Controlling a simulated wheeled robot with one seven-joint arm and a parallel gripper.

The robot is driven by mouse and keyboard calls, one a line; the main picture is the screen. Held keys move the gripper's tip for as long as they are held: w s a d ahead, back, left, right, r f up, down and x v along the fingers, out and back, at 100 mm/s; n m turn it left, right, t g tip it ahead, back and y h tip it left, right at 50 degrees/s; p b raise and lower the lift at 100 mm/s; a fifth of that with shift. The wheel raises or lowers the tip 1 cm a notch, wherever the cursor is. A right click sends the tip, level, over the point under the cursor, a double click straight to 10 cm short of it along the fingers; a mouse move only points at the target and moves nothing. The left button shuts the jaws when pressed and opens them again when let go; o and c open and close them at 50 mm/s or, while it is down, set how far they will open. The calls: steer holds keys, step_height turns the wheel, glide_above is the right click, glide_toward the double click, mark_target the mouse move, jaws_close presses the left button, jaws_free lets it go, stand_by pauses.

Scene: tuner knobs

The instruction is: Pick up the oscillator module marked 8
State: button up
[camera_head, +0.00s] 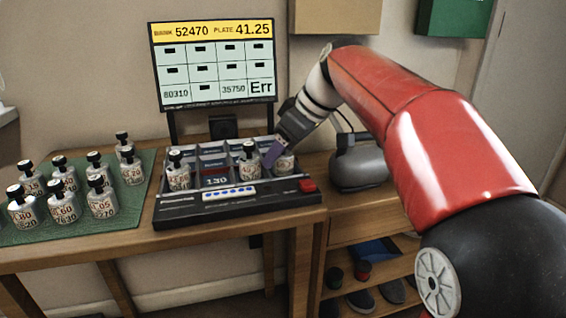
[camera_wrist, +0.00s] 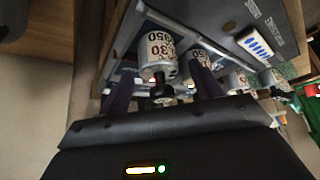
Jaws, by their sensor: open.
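My gripper (camera_head: 278,151) is open at the right end of the black rack (camera_head: 180,217), by a white module with a black knob (camera_head: 286,165) partly hidden by a finger. In the wrist view, my gripper (camera_wrist: 162,84) has its two fingers on either side of a module's black knob (camera_wrist: 161,91). Other modules stand in the rack at the middle (camera_head: 248,168) and left (camera_head: 178,175). On the mat, a front-left module (camera_head: 22,212) seems to read 80.
A green mat (camera_head: 120,222) at left holds several similar modules. A screen (camera_head: 214,65) reading Err stands behind the rack. A grey rounded device (camera_head: 358,165) sits right of the rack. A red button (camera_head: 307,185) is at the rack's right front.

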steer(key=c, duration=1.1)
steer(key=shift+r, duration=0.1)
steer(key=shift+c, duration=0.2)
